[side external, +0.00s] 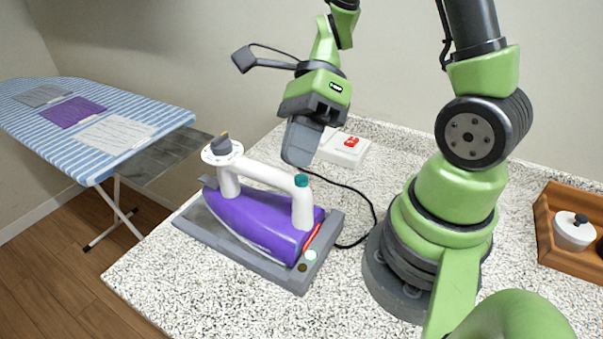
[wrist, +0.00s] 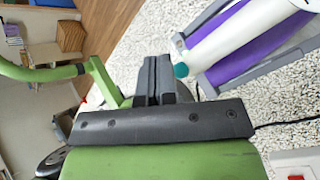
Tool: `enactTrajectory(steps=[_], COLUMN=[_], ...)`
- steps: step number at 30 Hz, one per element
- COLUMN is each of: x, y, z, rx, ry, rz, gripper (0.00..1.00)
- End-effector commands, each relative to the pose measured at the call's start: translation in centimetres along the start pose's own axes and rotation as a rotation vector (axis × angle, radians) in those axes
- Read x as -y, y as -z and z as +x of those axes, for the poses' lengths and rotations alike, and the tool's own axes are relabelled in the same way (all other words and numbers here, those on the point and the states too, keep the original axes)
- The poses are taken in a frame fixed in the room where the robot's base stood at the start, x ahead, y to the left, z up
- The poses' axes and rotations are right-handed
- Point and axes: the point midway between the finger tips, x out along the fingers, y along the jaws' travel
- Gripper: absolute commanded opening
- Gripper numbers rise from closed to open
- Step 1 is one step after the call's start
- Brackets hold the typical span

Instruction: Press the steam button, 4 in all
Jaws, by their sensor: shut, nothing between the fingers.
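A purple iron (side external: 255,217) with a white handle lies on a grey base plate (side external: 205,228) on the speckled counter. A teal button (side external: 301,180) caps the near end of the handle; I take it as the steam button. It also shows in the wrist view (wrist: 180,70). My gripper (side external: 297,158) is shut and empty, pointing down. In the side view its tips appear just above and beside the teal button; I cannot tell the exact gap.
A white box with a red switch (side external: 350,142) stands behind my gripper. A dark cord (side external: 365,197) curves over the counter from the iron. A wooden tray (side external: 548,235) holding a white lidded pot (side external: 574,233) is at right. An ironing board (side external: 165,118) stands at left.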

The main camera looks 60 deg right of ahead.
Motion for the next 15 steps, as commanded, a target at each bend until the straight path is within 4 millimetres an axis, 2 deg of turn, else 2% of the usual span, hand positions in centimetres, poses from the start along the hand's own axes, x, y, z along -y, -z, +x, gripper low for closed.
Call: enactTrajectory(steps=[5,15], x=[-0.1,-1.8], y=[-0.2,-1.9], z=[-0.3,-2.6], rx=[0.002,0.002], ry=[0.002,0.005], rz=[-0.002,-0.006], gripper=[0.00,0.00])
